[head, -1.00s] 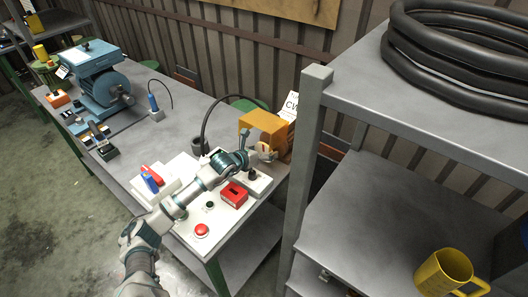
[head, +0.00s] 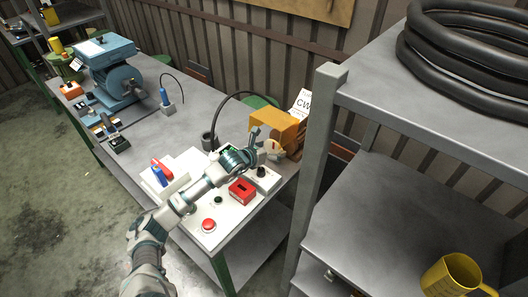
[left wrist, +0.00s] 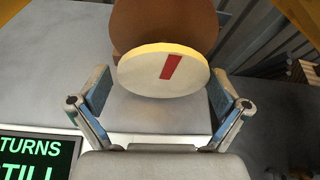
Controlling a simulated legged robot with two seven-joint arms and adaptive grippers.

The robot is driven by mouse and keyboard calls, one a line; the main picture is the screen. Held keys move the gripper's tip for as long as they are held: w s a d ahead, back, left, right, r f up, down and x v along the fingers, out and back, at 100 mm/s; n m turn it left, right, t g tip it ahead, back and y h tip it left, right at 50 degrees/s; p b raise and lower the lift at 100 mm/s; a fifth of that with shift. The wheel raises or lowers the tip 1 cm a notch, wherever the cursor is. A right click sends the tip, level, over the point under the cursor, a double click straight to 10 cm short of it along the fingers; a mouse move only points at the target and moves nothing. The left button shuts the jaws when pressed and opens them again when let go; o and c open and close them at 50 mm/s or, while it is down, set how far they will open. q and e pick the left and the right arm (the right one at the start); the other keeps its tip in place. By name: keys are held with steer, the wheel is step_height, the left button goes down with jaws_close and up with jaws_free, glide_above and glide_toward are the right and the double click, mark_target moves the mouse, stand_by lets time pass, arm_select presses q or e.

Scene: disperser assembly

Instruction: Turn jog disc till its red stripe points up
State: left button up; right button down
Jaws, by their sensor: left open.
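The jog disc (left wrist: 150,72) is a cream round plate with a yellow edge, in front of a brown-orange round part. Its red stripe (left wrist: 171,67) runs from near the middle towards the upper edge, leaning a little right of upright in the left wrist view. In the head view the disc (head: 274,150) is small, on the front of the orange housing (head: 285,130). My left gripper (left wrist: 160,95) is open, its fingers either side of the disc's lower part, with visible gaps and no clear contact. It also shows in the head view (head: 262,143). My right gripper is not in view.
A dark screen with green text (left wrist: 38,155) lies at the lower left of the wrist view. A red box (head: 242,190), a red button (head: 208,225) and a black knob (head: 261,171) are near the arm. A grey shelf post (head: 320,150) stands right of the housing.

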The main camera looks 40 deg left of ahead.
arm_select(q)
steer(key=v, duration=0.9)
steer(key=shift+s+a, duration=0.15)
steer(key=shift+s, duration=0.2)
steer(key=shift+s+r, duration=0.4)
steer(key=shift+s, duration=0.15)
